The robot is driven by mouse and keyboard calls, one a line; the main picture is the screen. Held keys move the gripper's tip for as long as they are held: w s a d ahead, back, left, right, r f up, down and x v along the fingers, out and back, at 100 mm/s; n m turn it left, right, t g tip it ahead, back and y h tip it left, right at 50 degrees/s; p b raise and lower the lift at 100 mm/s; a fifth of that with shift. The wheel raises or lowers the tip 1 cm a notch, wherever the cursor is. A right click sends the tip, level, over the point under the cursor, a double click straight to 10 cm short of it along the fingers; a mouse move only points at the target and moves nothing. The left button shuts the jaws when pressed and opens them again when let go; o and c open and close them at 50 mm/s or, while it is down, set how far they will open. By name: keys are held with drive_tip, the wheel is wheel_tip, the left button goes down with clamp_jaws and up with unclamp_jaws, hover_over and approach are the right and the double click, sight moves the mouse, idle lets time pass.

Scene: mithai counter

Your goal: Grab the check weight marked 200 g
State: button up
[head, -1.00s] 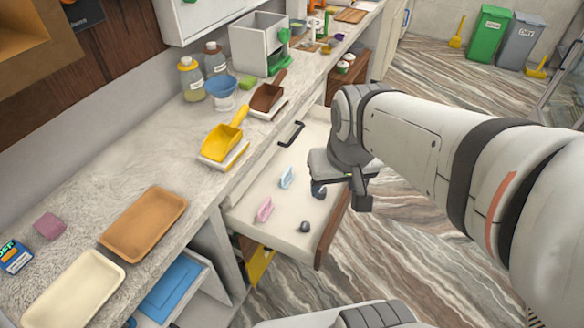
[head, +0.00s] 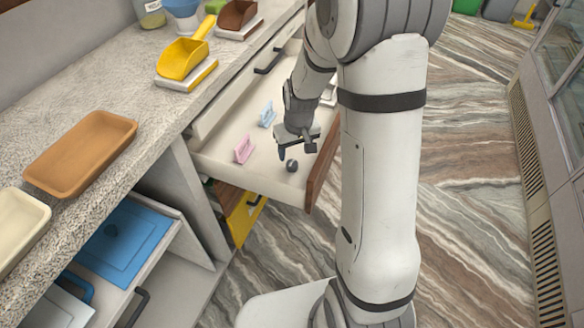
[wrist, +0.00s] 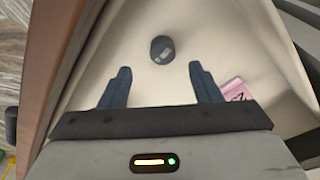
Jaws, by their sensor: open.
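A small dark round weight (head: 292,166) lies on the floor of the open drawer (head: 222,152), near its front end. In the wrist view the weight (wrist: 162,49) stands just beyond the fingertips, roughly centred between them and touching neither. It has a small pale marking, too small to read, so I cannot confirm 200 g. My gripper (head: 298,147) is over the drawer, close above the weight. In the wrist view my gripper (wrist: 160,72) is open, with nothing between its fingers.
The counter holds a yellow scoop (head: 183,58) and a brown tray (head: 82,153).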

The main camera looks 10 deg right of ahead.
sight(292, 164)
drive_tip(key=f, duration=0.4)
drive_tip(key=f+b, duration=0.1)
drive_tip(key=shift+w+a+f, duration=0.25)
drive_tip(key=shift+w+f, duration=0.15)
drive_tip(key=shift+c, duration=0.6)
drive_tip(key=shift+r, duration=0.1)
drive_tip(key=c, duration=1.1)
